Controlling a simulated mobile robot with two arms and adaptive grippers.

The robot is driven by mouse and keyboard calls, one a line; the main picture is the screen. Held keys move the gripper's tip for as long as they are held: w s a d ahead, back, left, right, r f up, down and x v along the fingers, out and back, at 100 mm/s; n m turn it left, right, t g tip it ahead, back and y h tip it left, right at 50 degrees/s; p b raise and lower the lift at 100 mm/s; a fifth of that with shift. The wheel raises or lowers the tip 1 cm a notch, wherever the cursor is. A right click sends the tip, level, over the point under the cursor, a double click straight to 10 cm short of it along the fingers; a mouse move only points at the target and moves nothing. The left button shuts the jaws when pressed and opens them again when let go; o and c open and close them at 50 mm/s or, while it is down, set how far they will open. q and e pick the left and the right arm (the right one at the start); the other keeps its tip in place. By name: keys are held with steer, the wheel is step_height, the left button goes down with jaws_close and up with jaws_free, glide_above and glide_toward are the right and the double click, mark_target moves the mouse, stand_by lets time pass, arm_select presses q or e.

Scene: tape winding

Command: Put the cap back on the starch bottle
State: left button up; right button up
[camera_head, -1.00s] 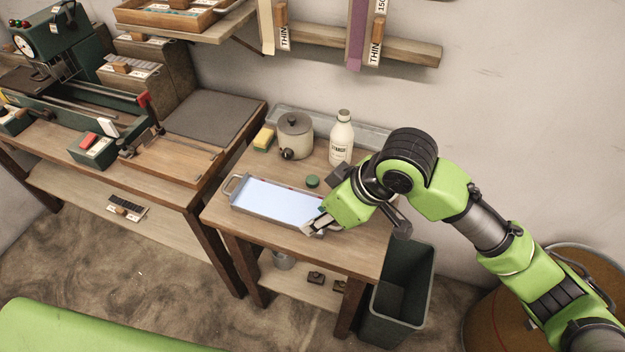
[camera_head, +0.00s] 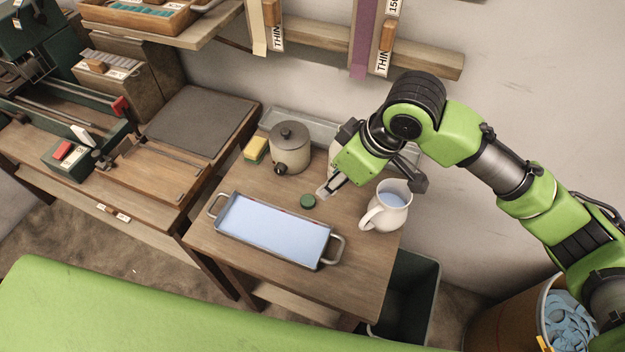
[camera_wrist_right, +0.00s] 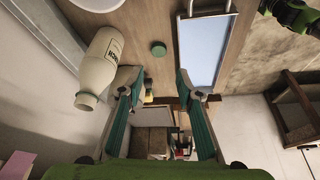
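The green cap (camera_head: 308,201) lies on the small wooden table behind the tray. It also shows in the right wrist view (camera_wrist_right: 159,48), beyond my fingertips. My right gripper (camera_head: 326,192) is above the table, just right of the cap. In the right wrist view its fingers (camera_wrist_right: 158,80) are spread wide with nothing between them. My left gripper is not in view.
A tray of pale blue liquid (camera_head: 329,262) fills the table's front. A white jug (camera_head: 374,222) stands at the right, a lidded pot (camera_head: 290,150) and a sponge (camera_head: 255,148) at the back. A dark bin (camera_head: 425,285) is beside the table. Bare wood surrounds the cap.

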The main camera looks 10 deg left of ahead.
steer(key=w, duration=0.2)
glide_toward(309, 200)
steer(key=x, duration=0.2)
steer(key=shift+f, duration=0.35)
steer(key=shift+w+f, duration=0.1)
steer(key=shift+f, duration=0.05)
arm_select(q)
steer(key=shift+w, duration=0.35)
arm_select(e)
steer(key=shift+f, duration=0.1)
steer(key=p+x, duration=0.1)
steer(key=x, duration=0.4)
steer(key=shift+a, duration=0.2)
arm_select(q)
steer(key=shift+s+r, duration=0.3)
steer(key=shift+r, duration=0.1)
